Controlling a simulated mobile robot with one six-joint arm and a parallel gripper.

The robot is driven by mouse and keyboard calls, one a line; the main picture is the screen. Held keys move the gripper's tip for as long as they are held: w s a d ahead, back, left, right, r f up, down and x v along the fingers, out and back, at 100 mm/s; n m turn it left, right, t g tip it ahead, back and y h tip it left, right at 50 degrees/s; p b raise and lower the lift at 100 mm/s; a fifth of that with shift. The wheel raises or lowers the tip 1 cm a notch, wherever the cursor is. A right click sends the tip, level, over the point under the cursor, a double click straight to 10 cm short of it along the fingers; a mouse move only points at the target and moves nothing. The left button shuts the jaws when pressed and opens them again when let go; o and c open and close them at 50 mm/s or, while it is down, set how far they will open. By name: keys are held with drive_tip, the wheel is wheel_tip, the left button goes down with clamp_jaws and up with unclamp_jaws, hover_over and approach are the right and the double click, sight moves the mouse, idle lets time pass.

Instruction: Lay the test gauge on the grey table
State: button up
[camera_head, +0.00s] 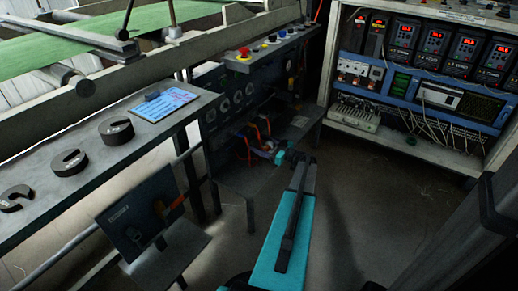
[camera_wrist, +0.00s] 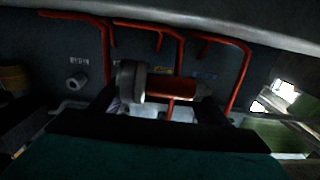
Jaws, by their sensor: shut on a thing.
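In the wrist view the test gauge (camera_wrist: 172,89) lies crosswise between the jaws, with a thick grey round end at left and an orange-brown middle. My gripper (camera_wrist: 160,100) is shut on it, close in front of a dark panel with red hooks (camera_wrist: 180,50). In the head view my gripper (camera_head: 283,155) is at the small hook stand below the control console; the gauge is too small to make out there. The grey table (camera_head: 95,200) is at left, apart from my gripper.
The table carries several dark slotted weights (camera_head: 70,162) and a tablet with a blue screen (camera_head: 165,103). An open electrical cabinet (camera_head: 420,90) is at right.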

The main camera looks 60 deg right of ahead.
drive_tip(key=shift+w+d+f, duration=0.1)
drive_tip(key=shift+w+d, duration=0.15)
drive_tip(key=shift+w+d+f+b, duration=0.1)
drive_tip(key=shift+f+b, duration=0.35)
drive_tip(key=shift+f, duration=0.2)
drive_tip(key=shift+w+d+f+b, duration=0.1)
drive_tip(key=shift+f+b, duration=0.35)
drive_tip(key=shift+f, duration=0.6)
drive_tip(key=o, duration=1.1)
drive_tip(key=shift+f, duration=0.15)
drive_tip(key=shift+o, duration=0.2)
